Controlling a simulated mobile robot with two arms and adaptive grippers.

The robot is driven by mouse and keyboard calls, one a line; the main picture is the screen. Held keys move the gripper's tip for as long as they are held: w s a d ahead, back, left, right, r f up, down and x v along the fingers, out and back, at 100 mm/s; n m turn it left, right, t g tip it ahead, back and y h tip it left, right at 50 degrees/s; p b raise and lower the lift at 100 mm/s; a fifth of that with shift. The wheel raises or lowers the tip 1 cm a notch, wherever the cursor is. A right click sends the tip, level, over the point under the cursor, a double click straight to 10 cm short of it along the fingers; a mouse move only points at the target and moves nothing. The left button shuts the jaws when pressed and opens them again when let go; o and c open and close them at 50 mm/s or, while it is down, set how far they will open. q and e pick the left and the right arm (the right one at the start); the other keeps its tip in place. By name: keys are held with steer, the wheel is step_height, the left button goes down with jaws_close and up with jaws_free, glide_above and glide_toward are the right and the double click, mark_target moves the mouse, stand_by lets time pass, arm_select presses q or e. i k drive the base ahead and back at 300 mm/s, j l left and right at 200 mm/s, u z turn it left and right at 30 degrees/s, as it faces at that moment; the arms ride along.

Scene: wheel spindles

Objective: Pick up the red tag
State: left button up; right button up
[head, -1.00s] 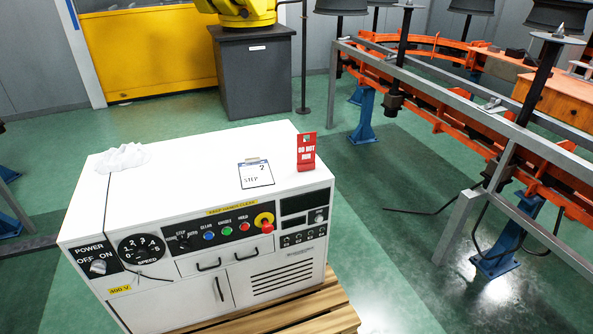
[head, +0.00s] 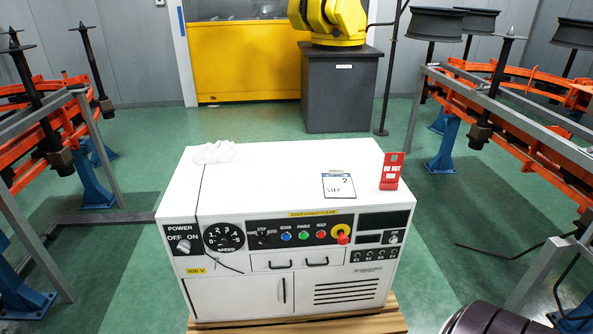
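The red tag (head: 390,171) stands upright on the right part of the white control cabinet's top (head: 270,165). It carries white lettering that reads "DO NOT" with a smaller line below, and has holes near its upper edge. Neither of my grippers shows in the head view. A dark, rounded, ribbed shape (head: 492,319) at the bottom right edge is cut off, and I cannot tell what it is.
A clipboard marked "STEP 2" (head: 339,187) lies left of the tag. A crumpled white cloth-like heap (head: 215,152) lies at the top's back left. Orange conveyor rails with grey frames stand on both sides (head: 500,105).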

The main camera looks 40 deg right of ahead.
mark_target(391, 170)
steer(key=k+l+u, duration=0.1)
steer(key=l+u, duration=0.2)
steer(key=l, duration=0.15)
steer(key=k+l+u, duration=0.1)
steer(key=l+u, duration=0.2)
steer(key=l, duration=0.15)
steer(key=k+l+u, duration=0.4)
steer(key=l+u, duration=0.15)
steer(key=l, duration=0.25)
